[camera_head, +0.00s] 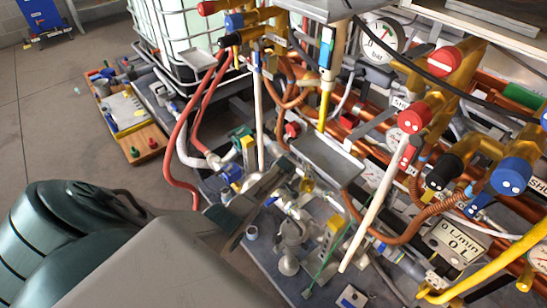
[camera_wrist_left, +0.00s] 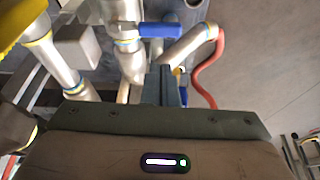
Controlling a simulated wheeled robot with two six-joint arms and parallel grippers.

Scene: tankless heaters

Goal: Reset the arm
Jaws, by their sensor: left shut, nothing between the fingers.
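My left gripper (camera_wrist_left: 168,84) shows in the wrist view with its slim dark fingers together and nothing between them. It is close to silvery pipes and a blue valve handle (camera_wrist_left: 160,30). In the head view, the dark wrist end of my left arm is low among the pipes and valves at the middle, and its fingertips are hard to make out there. A red hose (camera_wrist_left: 205,75) curves to the right of the fingers in the wrist view. I cannot tell whether the fingers touch a pipe. My right gripper is not in view.
A pressure gauge (camera_head: 380,41), red and blue valve knobs and copper pipes crowd the right. A caged white tank (camera_head: 180,35) stands at the back. Bare floor (camera_head: 50,120) is open farther left.

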